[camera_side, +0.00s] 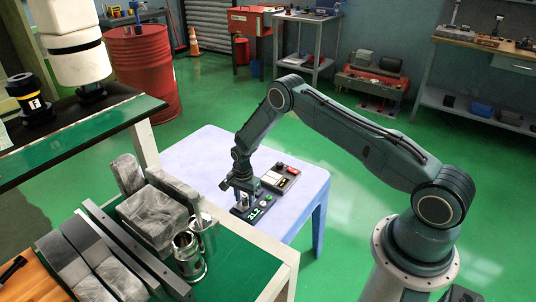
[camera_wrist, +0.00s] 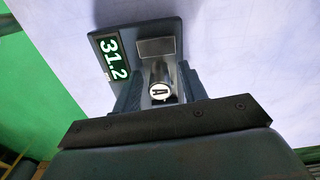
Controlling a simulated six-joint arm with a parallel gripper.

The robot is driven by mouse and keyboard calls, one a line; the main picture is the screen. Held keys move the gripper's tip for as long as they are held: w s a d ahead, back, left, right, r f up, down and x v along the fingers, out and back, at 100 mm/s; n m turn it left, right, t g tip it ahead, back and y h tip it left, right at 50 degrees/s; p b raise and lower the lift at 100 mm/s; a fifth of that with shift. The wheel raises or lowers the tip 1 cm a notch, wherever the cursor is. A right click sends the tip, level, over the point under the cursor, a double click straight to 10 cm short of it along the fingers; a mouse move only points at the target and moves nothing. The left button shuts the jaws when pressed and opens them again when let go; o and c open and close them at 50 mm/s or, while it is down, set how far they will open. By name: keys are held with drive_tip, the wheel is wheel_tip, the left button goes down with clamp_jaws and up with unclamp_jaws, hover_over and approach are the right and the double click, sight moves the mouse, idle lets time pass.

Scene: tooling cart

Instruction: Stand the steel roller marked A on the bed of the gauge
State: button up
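The steel roller (camera_wrist: 160,92) stands upright between the two fingers of my gripper (camera_wrist: 161,88) in the wrist view; its round white end carries a dark mark, which looks like an A. In the side view my gripper (camera_side: 243,188) points down over the gauge (camera_side: 263,205), and the roller is mostly hidden by the fingers. The gauge is dark, with a lit display (camera_wrist: 111,57) reading 31.2 in the wrist view. The roller appears to be over or on the gauge bed; its foot is hidden. Whether the fingers touch the roller is unclear.
A dark box with a red part (camera_side: 281,177) lies behind the gauge on the pale table (camera_side: 205,150). At the left front, a green-topped cart (camera_side: 240,262) carries grey blocks (camera_side: 153,215) and shiny metal cylinders (camera_side: 188,255). The pale table is clear left of the gauge.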

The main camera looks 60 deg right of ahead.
drive_tip(key=shift+r, duration=0.15)
wheel_tip(320, 180, up, 12)
idle(1.0)
idle(0.5)
wheel_tip(320, 180, up, 17)
drive_tip(key=n+t, duration=0.1)
drive_tip(key=n, duration=0.3)
hover_over(244, 195)
drive_tip(key=s+a, duration=0.3)
drive_tip(key=s+a+r+n+t, duration=0.2)
drive_tip(key=s+a+r+n, duration=0.15)
drive_tip(key=s+r, duration=0.65)
drive_tip(key=s+a+r+n+t, duration=0.1)
drive_tip(key=s+r+n, duration=0.3)
drive_tip(key=s, duration=0.7)
drive_tip(key=s+a+r+n+t, duration=0.1)
drive_tip(key=s+r+n, duration=0.3)
drive_tip(key=s, duration=0.7)
drive_tip(key=shift+s+a+n+t, duration=0.3)
drive_tip(key=shift+a+n, duration=0.35)
drive_tip(key=shift+a, duration=0.1)
